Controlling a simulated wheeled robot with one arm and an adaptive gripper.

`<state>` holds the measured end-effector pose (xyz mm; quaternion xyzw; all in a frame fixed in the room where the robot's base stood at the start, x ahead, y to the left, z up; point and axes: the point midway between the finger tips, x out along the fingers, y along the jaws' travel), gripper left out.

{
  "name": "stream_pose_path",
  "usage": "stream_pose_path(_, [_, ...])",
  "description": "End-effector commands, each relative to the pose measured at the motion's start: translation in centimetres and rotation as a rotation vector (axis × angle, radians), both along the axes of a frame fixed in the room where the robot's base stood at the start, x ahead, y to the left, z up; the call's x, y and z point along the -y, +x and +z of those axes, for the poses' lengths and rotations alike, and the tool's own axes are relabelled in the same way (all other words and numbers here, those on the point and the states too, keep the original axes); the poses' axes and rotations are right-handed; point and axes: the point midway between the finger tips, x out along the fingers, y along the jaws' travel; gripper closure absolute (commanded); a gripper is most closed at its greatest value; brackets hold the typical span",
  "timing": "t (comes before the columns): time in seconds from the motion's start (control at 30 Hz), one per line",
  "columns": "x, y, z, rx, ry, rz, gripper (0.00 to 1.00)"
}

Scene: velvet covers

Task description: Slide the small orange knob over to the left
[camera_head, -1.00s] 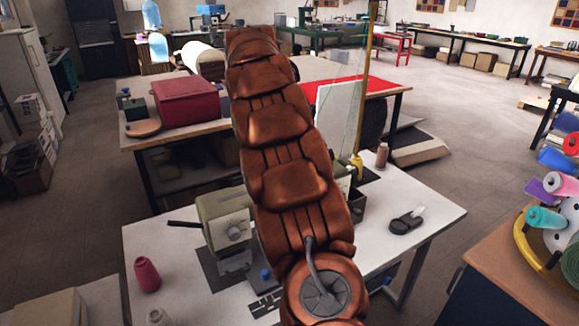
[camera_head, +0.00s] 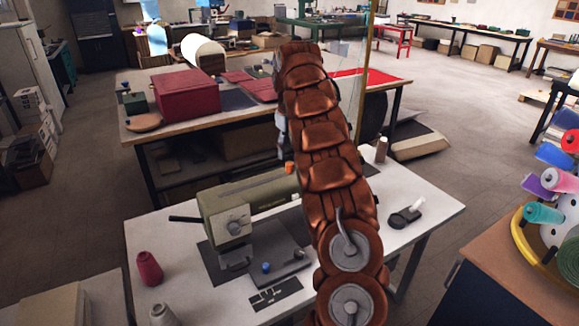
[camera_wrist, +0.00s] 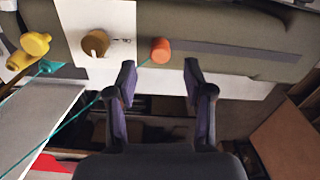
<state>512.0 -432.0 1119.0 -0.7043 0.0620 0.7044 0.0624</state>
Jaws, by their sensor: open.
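The small orange knob (camera_wrist: 160,50) sits on the olive-grey body of the sewing machine (camera_wrist: 235,45) in the wrist view. In the head view the knob (camera_head: 289,168) shows at the left edge of my arm, on top of the machine (camera_head: 243,205). My gripper (camera_wrist: 159,82) is open and empty. Its two dark fingers stand apart, and the knob appears in line with the gap, just beyond the fingertips. I cannot tell how far apart in depth they are. In the head view my arm hides most of the gripper and the machine's right end.
A yellow knob-like part (camera_wrist: 36,44) and a tan round part (camera_wrist: 96,43) lie left of the orange knob. A teal thread runs near the left finger. A crimson thread cone (camera_head: 149,268) stands on the white table (camera_head: 180,285). A red box (camera_head: 186,94) sits on the table behind.

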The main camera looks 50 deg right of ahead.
Motion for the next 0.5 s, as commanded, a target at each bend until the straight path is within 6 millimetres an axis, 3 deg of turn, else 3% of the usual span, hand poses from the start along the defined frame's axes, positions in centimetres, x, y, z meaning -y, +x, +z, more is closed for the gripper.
stream_pose_path(0.5, [0.0, 0.0, -4.6, -0.001, -0.001, 0.000, 0.48])
